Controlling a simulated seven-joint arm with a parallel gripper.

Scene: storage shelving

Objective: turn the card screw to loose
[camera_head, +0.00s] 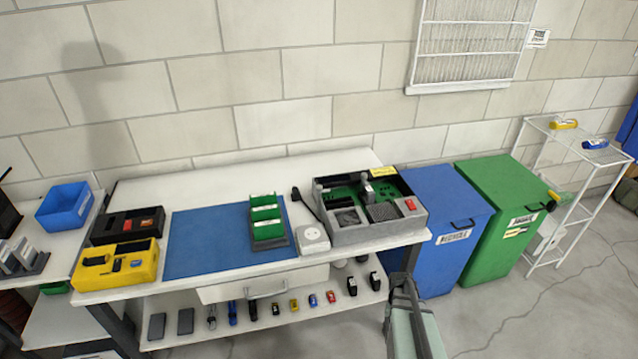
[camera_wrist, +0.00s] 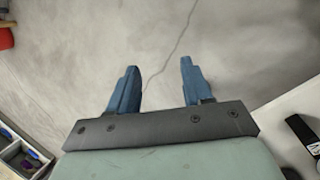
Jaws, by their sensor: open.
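The open computer case (camera_head: 368,234) sits at the right end of the workbench in the head view. It has a grey rim, a green circuit board inside and a red part at its front right. The card screw is too small to make out. My gripper (camera_wrist: 159,70) is open and empty in the wrist view, with its two blue fingers apart over bare floor. In the head view the end of my arm is at the bottom, in front of the bench and below the case, well apart from it.
The workbench (camera_head: 140,203) also holds a blue mat (camera_head: 212,243), a green card rack (camera_head: 266,222), a white socket box (camera_head: 313,240) and a yellow toolbox (camera_head: 115,268). A blue bin (camera_head: 445,215) and a green bin (camera_head: 508,205) stand right of it. A lower shelf carries several small items.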

